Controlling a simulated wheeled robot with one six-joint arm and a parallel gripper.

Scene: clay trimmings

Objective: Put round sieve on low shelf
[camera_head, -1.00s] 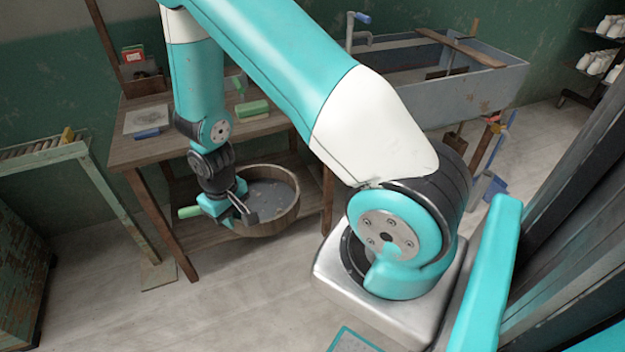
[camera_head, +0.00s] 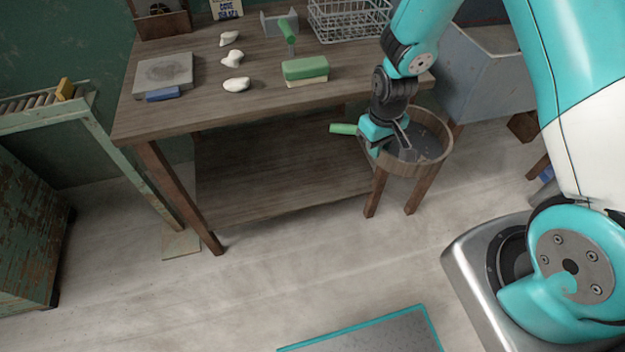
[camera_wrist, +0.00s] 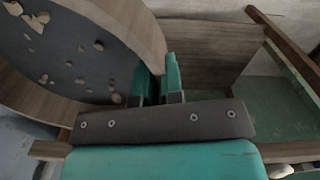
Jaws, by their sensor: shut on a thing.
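The round sieve (camera_head: 430,143) has a wooden rim and a grey mesh with clay bits on it. In the head view it hangs roughly level before the table's right end. My gripper (camera_head: 398,143) is shut on the left side of its rim. In the wrist view the sieve (camera_wrist: 70,62) fills the upper left, and my fingers (camera_wrist: 157,85) are at its rim. The low shelf (camera_head: 285,172) is the bare brown board under the table, left of the sieve. The sieve is apart from the shelf's open middle and hides part of the table's right end.
The wooden table (camera_head: 200,105) above the shelf carries white lumps (camera_head: 236,85), a green block (camera_head: 305,68) and a wire basket (camera_head: 350,18). Its front left leg (camera_head: 180,200) bounds the shelf. A grey sink (camera_head: 485,85) stands right.

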